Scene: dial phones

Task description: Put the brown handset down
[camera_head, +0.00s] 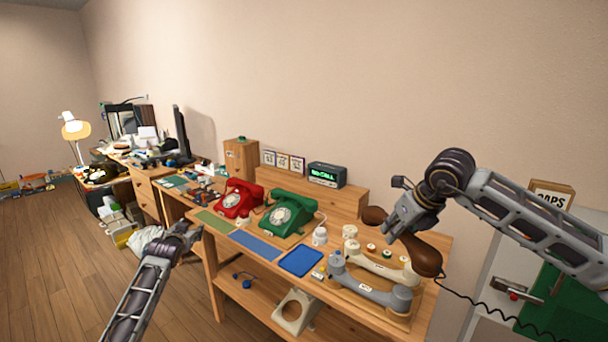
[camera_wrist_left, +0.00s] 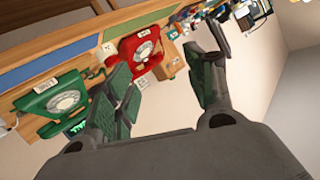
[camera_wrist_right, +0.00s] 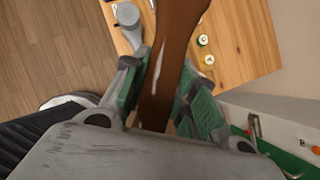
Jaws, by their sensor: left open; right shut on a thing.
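The brown handset (camera_head: 423,255) is held by my right gripper (camera_head: 400,222) above the right end of the wooden table. In the right wrist view, the handset (camera_wrist_right: 165,70) lies between the two green-padded fingers, which are shut on its grip. Its coiled cord hangs to the right. Below it, a grey handset (camera_head: 370,288) and a cream handset (camera_head: 385,268) lie on a wooden tray at the table's front right. My left gripper (camera_head: 182,232) is open and empty near the table's left front edge. In the left wrist view, its fingers (camera_wrist_left: 165,85) are spread apart.
A red phone (camera_head: 238,200) and a green phone (camera_head: 287,214) stand on the table, with green, blue and dark blue mats (camera_head: 301,261) before them. A lit display box (camera_head: 327,175) stands on the back shelf. A green panel (camera_head: 555,305) is at the right.

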